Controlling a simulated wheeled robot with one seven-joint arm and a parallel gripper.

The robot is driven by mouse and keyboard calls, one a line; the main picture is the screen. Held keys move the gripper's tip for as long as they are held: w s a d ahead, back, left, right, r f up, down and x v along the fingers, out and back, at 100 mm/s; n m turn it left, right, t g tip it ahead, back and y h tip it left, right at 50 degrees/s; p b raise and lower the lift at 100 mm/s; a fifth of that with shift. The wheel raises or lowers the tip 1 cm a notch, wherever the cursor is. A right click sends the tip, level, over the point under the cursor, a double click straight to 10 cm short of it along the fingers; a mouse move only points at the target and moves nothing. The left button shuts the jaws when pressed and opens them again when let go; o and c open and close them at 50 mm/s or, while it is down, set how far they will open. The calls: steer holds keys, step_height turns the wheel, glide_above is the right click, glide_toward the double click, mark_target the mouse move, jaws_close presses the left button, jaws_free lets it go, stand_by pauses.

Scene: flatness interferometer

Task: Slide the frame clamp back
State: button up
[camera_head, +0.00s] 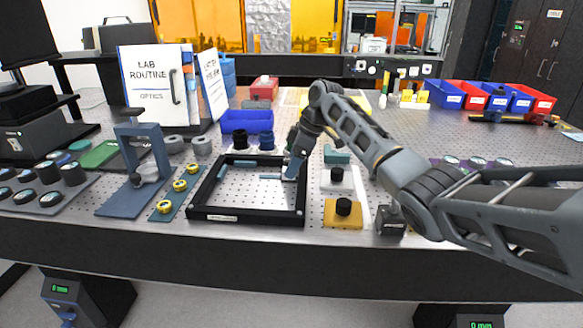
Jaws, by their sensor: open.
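A black rectangular frame (247,216) lies flat on the perforated optics table, left of centre. I cannot tell which part is the frame clamp. My gripper (289,177) points down at the frame's right side, close to the short bar. It is open; its fingers are small here and partly hide the right rail. I cannot tell whether they touch anything.
Left of the frame stand a blue plate with yellow-ringed parts (180,184) and a blue stand (130,200). Right are a yellow block with a black knob (343,213) and a white plate (338,187). Blue bins (247,121) stand behind. The frame's interior is mostly clear.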

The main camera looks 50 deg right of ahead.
mark_target(302, 170)
steer(key=v, duration=0.6)
steer(key=shift+s+b, duration=0.15)
steer(key=shift+b, duration=0.15)
